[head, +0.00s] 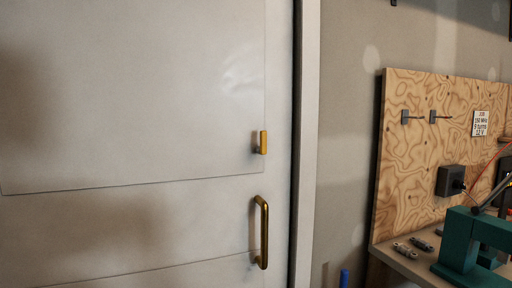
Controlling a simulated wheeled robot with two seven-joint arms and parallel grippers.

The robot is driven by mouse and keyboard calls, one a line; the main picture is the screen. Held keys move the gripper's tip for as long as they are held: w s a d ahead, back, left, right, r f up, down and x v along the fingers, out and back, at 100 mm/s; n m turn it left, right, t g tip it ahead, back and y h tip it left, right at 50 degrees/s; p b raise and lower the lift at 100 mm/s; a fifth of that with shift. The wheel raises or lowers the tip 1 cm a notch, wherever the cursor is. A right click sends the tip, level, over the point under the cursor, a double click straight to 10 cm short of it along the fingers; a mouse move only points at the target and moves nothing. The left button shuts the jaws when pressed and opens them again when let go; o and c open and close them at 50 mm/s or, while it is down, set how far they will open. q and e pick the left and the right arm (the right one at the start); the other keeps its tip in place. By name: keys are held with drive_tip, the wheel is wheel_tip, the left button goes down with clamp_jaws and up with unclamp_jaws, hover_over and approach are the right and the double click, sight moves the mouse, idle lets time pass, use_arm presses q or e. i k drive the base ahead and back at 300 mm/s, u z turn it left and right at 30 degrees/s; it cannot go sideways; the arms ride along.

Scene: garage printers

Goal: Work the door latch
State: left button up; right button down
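The door (130,130) is pale grey-white and fills the left half of the head view; it looks shut against its frame. A small brass latch piece (263,142) stands upright near the door's right edge. Below it is a brass pull handle (265,232), a vertical bar fixed to the door at its upper and lower ends. Neither of my grippers is in view, and nothing touches the latch or the handle.
The pale door frame (306,130) runs down right of the door. A workbench (390,256) with a plywood back panel (425,150) stands at the right, bearing a teal tool (462,245) and small metal parts (405,250). A blue object (344,278) shows low beside it.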

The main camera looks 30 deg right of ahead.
sight(261, 149)
drive_tip(key=k, duration=0.65)
drive_tip(key=z, duration=0.6)
drive_tip(key=i, duration=1.05)
drive_tip(key=u, duration=0.1)
